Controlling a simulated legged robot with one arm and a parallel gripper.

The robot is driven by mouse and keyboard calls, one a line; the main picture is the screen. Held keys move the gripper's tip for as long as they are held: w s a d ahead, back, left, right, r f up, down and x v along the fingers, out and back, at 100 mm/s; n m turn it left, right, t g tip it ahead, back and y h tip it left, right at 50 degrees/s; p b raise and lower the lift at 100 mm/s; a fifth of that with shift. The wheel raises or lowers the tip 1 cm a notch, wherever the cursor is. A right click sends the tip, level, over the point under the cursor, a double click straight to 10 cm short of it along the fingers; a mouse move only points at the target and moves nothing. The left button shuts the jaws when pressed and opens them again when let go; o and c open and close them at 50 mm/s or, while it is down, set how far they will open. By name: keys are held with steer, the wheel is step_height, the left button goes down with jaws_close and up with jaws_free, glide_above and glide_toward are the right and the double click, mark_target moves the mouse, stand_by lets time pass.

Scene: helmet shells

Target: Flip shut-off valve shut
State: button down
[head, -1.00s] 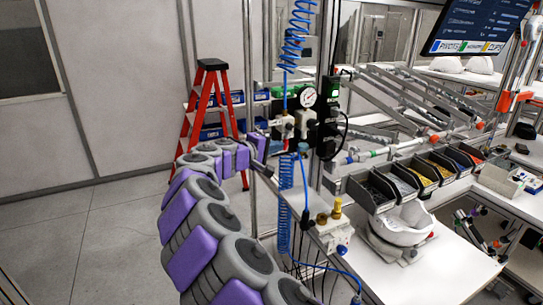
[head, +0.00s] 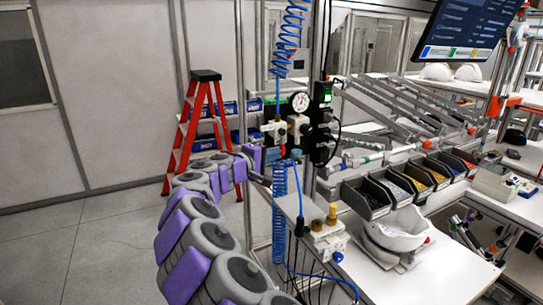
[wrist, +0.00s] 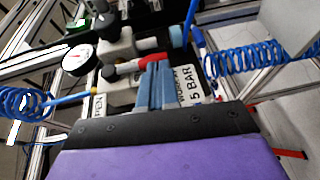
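The shut-off valve's red lever (wrist: 148,60) lies across the picture in the wrist view, beside pale valve bodies (wrist: 118,48). In the head view a small red part of the valve (head: 283,151) shows below the gauge. My gripper (wrist: 157,66) has two blue-grey fingers lying side by side with hardly any gap. Their tips are at the lower edge of the red lever; whether they touch it I cannot tell. In the head view my gripper's fingers are not clearly visible at the valve.
A round pressure gauge (head: 298,101) and a black unit (head: 321,120) sit by the valve. Blue coiled hoses (head: 279,215) hang nearby. A white bench (head: 420,275) with parts bins (head: 366,198) and a helmet shell (head: 400,228) stands right. A red ladder (head: 199,125) stands behind.

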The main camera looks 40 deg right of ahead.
steer(key=s+a, duration=0.1)
steer(key=a, duration=1.2)
steer(key=shift+a, duration=0.35)
steer(key=shift+a+f, duration=0.1)
steer(key=shift+a, duration=0.1)
